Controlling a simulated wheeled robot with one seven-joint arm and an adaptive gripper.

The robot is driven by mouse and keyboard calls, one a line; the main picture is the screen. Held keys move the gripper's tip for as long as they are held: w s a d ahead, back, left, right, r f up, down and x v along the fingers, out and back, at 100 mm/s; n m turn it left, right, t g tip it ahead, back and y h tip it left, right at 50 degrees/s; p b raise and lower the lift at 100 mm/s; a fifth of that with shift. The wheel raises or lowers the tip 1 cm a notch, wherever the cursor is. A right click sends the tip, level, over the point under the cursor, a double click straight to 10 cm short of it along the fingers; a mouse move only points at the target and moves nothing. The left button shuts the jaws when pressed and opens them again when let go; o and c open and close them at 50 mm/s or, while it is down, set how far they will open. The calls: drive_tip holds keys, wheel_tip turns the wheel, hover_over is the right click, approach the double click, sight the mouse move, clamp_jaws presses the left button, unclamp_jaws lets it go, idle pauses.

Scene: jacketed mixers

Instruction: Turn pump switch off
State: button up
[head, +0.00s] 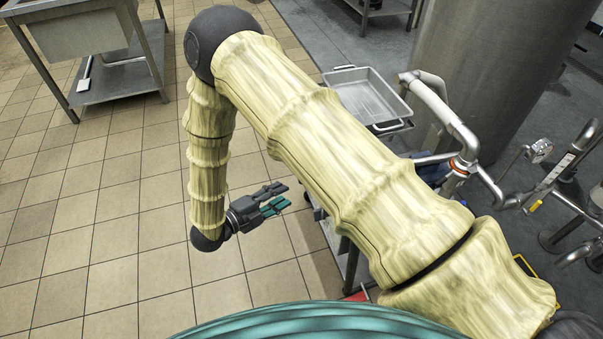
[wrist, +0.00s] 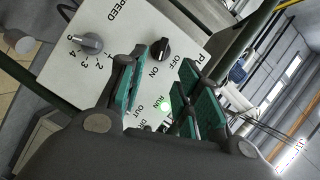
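The pump switch (wrist: 160,49) is a small black rotary knob on a white control panel (wrist: 122,22) in the wrist view. OFF and ON are printed beside it. I cannot tell for sure which label it points to. In the head view my gripper (head: 274,199) is left of my upper arm, and the panel's face does not show there.
A grey SPEED knob (wrist: 90,43) with a number scale is on the same panel. In the head view, a steel tray (head: 367,95), bent pipes (head: 445,110) and a large grey vessel (head: 490,75) stand right. The tiled floor (head: 110,215) at left is clear.

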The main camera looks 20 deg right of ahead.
drive_tip(key=x, duration=1)
drive_tip(key=shift+w+d+p, duration=0.2)
drive_tip(key=shift+w+p, duration=0.05)
drive_tip(key=shift+p, duration=0.15)
drive_tip(key=shift+r, duration=0.1)
clamp_jaws()
